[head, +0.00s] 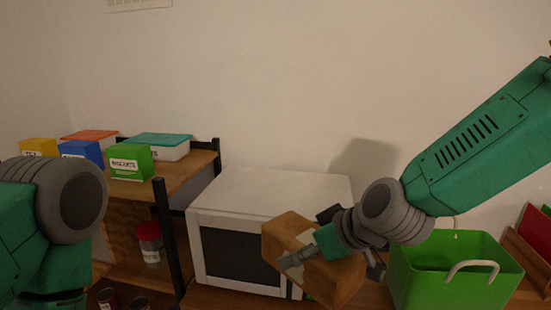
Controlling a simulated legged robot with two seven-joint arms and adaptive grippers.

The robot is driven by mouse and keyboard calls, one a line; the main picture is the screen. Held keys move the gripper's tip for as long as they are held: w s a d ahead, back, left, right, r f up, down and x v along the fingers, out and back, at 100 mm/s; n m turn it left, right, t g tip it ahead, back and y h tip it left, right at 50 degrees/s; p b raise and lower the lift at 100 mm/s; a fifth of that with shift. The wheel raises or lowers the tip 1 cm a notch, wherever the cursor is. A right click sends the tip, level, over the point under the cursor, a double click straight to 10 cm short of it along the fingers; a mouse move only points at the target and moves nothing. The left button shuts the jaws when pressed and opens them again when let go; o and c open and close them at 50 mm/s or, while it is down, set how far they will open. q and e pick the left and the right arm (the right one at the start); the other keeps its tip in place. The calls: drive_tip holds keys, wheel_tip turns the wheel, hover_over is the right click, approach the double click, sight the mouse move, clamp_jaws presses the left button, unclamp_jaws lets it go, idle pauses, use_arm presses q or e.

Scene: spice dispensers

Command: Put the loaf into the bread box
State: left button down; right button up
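The brown loaf (282,232) is in front of the white microwave, at the lower middle of the head view. My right gripper (302,254) is shut on it, with one finger pad lying across its near face. The other finger is mostly hidden by the loaf and the wrist. The loaf is held tilted. An open green box (452,284) with a pale handle, which looks like the bread box, stands to the right of the loaf, below my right forearm. My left arm is at the left edge; its gripper is out of view.
The white microwave (270,186) stands behind the loaf. A wooden shelf (190,180) at left carries labelled boxes, including a green one (130,162), and a teal-lidded tub (160,146). A red-lidded jar (149,240) stands below. A wooden rack (525,256) is right of the green box.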

drive_tip(key=s+d+f+m+t+h, duration=0.1)
drive_tip(key=s+d+f+m+h, duration=0.25)
drive_tip(key=d+f, duration=0.4)
drive_tip(key=s+d+f+m+t+h, duration=0.1)
drive_tip(key=s+d+f+m+h, duration=0.25)
drive_tip(key=d, duration=0.65)
wheel_tip(320, 180, down, 13)
drive_tip(key=w+m+y+b, duration=0.1)
drive_tip(key=w+b, duration=0.1)
drive_tip(key=b, duration=1.1)
drive_tip(key=s, duration=0.1)
drive_tip(key=s+r, duration=0.2)
drive_tip(key=s, duration=0.1)
drive_tip(key=shift+s+a+r, duration=0.1)
drive_tip(key=shift+a+r, duration=0.1)
drive_tip(key=shift+a, duration=0.1)
